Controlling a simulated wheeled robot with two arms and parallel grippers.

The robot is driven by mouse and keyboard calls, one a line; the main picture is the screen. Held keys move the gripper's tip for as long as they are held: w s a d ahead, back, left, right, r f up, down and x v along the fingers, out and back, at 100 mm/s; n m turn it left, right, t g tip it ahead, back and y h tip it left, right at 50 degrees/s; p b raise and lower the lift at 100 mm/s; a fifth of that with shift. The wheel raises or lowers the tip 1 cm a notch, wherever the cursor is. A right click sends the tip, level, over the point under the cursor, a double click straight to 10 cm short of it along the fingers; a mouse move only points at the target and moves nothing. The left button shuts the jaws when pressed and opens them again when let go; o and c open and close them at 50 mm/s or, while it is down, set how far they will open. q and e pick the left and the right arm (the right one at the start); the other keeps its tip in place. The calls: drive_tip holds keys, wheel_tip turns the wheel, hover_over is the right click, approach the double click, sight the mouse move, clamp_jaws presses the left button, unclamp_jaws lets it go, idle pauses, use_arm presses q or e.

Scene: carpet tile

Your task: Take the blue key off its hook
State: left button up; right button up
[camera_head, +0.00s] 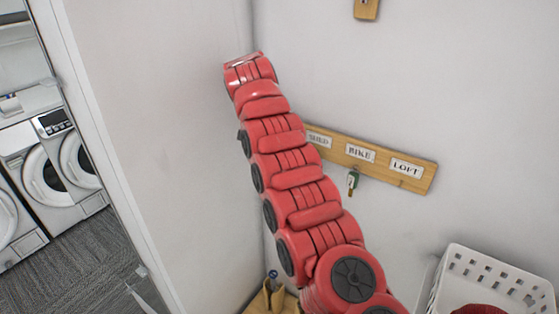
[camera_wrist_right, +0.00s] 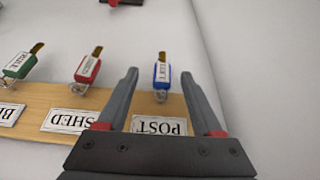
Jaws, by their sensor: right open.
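The blue key (camera_wrist_right: 162,75) shows in the right wrist view, hanging from a hook on the wooden key board (camera_wrist_right: 60,102) above the POST label, as that view is turned upside down. My right gripper (camera_wrist_right: 159,74) is open, and the blue key appears between its fingertips without visible contact on either side. Whether the fingers are at the key's depth is hard to tell. In the head view my red right arm crosses in front of the left part of the key board (camera_head: 380,163), hiding the blue key and the gripper. My left gripper is not in view.
A red key (camera_wrist_right: 87,69) hangs at SHED and a green key (camera_wrist_right: 20,66) at BIKE. The LOFT place (camera_head: 405,168) has no key. A white basket (camera_head: 490,277) stands at lower right, tan gloves (camera_head: 262,302) at the bottom. A wall corner is close beside POST.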

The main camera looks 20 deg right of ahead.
drive_tip(key=p+x, duration=0.6)
drive_tip(key=x, duration=0.1)
drive_tip(key=shift+w+a+r, duration=0.1)
drive_tip(key=shift+w, duration=0.15)
drive_tip(key=c, duration=0.6)
clamp_jaws()
